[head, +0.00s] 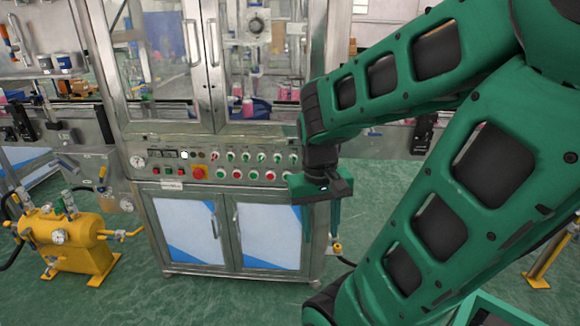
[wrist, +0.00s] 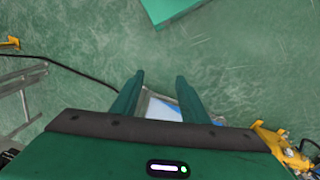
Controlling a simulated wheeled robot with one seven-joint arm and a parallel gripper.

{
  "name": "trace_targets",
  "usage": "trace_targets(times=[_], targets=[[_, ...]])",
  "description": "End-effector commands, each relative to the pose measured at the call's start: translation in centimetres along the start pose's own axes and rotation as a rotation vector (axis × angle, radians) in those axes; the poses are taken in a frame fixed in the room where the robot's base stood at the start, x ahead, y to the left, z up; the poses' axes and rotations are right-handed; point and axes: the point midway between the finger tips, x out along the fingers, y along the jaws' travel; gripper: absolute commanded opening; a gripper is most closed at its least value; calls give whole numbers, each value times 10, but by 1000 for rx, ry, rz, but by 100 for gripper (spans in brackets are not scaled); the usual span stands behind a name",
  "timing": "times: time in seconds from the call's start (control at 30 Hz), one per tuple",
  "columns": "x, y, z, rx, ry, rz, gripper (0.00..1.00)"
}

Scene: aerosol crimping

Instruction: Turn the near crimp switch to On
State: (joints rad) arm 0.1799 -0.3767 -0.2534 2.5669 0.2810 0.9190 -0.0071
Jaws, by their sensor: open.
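The crimping machine's control panel (head: 220,177) runs across the front of a steel cabinet in the head view. My gripper (head: 321,222) hangs at the right end of the panel, fingers pointing down, open and empty. In the wrist view my gripper (wrist: 161,82) shows two spread fingers above the floor, touching nothing.
A yellow tank with gauges (head: 66,240) stands left of the cabinet. Glass doors (head: 250,60) rise above the panel; blue-and-white doors (head: 268,235) are below. A yellow stand (head: 541,270) is at the right. Green floor (head: 235,300) in front is clear. A black cable (wrist: 85,75) crosses the floor.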

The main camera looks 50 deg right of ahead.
Motion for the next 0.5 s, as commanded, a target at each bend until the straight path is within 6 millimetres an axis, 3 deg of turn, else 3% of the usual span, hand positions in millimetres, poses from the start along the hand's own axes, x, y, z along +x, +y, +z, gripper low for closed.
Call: trace_targets(times=[0.2, 0.5], targets=[[43, 34, -47, 85, 35, 189, 41], [80, 95, -104, 106, 143, 510, 41]])
